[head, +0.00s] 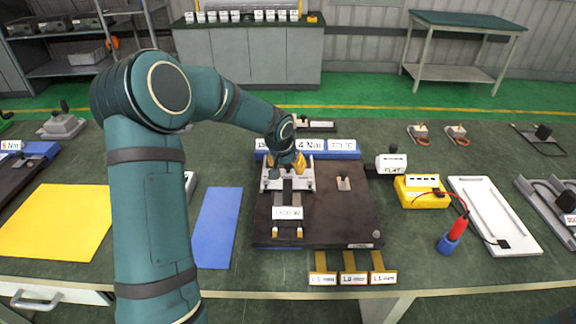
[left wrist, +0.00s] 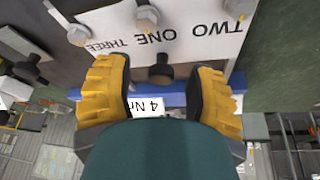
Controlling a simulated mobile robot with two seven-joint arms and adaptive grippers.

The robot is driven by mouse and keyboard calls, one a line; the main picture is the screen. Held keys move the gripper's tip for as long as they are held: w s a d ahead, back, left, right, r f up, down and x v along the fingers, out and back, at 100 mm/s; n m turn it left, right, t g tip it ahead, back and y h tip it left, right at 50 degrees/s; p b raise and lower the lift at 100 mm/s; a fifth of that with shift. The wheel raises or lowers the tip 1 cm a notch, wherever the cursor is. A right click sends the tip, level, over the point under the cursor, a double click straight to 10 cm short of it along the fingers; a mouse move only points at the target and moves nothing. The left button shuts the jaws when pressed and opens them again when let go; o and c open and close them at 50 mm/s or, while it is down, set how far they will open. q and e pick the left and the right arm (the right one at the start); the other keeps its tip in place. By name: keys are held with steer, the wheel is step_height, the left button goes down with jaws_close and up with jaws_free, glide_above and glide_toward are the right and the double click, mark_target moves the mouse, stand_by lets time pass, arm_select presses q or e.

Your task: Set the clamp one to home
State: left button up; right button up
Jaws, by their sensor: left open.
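My left gripper (head: 288,163) reaches over the back of the dark fixture board (head: 340,215) in the head view. In the left wrist view its yellow fingers (left wrist: 165,95) are spread apart. A black knob (left wrist: 160,72) on a short stem shows between and just beyond them, under the word ONE on a white plate (left wrist: 190,35). I take this knob as clamp one; no finger visibly grips it. More knobs stand near THREE (left wrist: 77,34) and at the plate's edge. In the head view the arm and gripper partly hide the clamps.
A blue block with a 4 Nm label (head: 340,148) runs along the board's back. A yellow meter (head: 420,192) with a red probe and a white tray (head: 495,215) stand to the right. A blue mat (head: 217,225) and yellow mat (head: 55,220) lie left.

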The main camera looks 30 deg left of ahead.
arm_select(q)
steer(key=v, duration=1.1)
steer(key=shift+r, duration=0.25)
steer(key=shift+s+d, duration=0.1)
steer(key=shift+s, duration=0.05)
steer(key=shift+f, duration=0.1)
